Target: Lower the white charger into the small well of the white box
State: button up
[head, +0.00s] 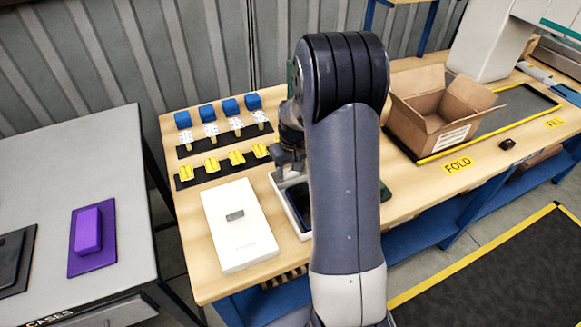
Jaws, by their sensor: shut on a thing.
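The white box (304,234) is open on the wooden bench, just left of my arm. Its white rim and part of a dark inside show; my arm covers much of it, and I cannot make out the small well. My gripper (287,168) is over the far left part of the box, partly behind my arm. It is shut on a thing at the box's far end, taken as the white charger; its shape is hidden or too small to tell. I cannot tell whether it touches the box.
A white lid (240,225) with a grey mark lies left of the box. Behind are dark strips with yellow pieces (211,166), white-and-yellow pieces (210,130) and blue blocks (207,113). An open brown carton (437,108) stands right. A purple block (88,230) is on the grey table.

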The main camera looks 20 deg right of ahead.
jog(key=shift+f+b, duration=0.45)
jog(key=shift+f, duration=0.2)
dwell(0.3)
jog(key=o, duration=1.1)
jog(key=shift+c, duration=0.2)
jog(key=shift+c, duration=0.4)
jog(key=shift+c, duration=1)
jog(key=shift+r, duration=0.1)
